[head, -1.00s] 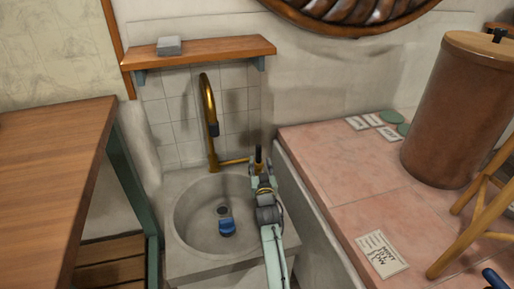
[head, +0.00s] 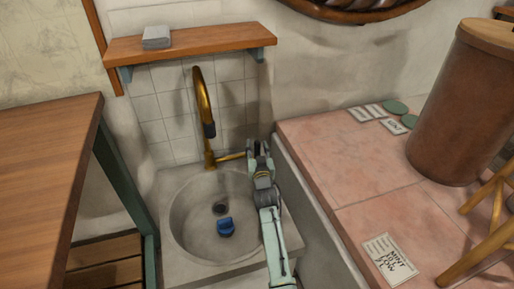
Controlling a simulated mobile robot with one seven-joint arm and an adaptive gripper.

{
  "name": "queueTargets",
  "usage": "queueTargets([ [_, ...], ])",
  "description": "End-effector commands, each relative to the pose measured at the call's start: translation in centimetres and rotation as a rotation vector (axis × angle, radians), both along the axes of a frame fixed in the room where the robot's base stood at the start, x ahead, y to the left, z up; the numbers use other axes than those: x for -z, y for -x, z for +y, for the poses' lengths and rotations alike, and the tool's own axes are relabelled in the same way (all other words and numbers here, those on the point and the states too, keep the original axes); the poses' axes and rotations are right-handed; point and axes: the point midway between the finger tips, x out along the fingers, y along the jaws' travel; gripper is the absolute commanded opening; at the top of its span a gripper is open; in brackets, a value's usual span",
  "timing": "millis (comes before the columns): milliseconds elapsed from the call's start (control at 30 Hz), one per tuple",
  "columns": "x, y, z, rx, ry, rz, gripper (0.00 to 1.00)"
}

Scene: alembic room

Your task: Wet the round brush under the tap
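A blue object (head: 226,227), which may be the round brush, lies in the stone sink (head: 180,236) just below the dark drain. Its bristles cannot be made out. The brass tap (head: 202,95) curves up behind the sink, and its dark nozzle (head: 209,130) points down over the basin. A brass lever (head: 231,157) reaches right from the tap's base. My gripper (head: 259,148) is at the lever's right end, with its dark fingers apart and nothing seen held. I cannot tell whether it touches the lever. No water shows under the nozzle.
A wooden shelf (head: 200,48) with a grey block (head: 157,37) hangs above the tap. A wooden table (head: 40,150) stands at left. The pink tiled counter (head: 345,165) at right bears cards, green discs, a brown barrel (head: 455,110) and a wooden stand (head: 480,235).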

Motion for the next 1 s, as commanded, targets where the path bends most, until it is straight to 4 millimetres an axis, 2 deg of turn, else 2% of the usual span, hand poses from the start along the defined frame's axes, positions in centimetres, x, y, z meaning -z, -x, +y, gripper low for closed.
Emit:
queueTargets([
  [67, -0.01, 0.00, -0.01, 0.000, 0.000, 0.000, 0.32],
  [533, -0.01, 0.00, -0.02, 0.000, 0.000, 0.000, 0.01],
  [1000, -0.04, -0.01, -0.04, 0.000, 0.000, -0.001, 0.00],
])
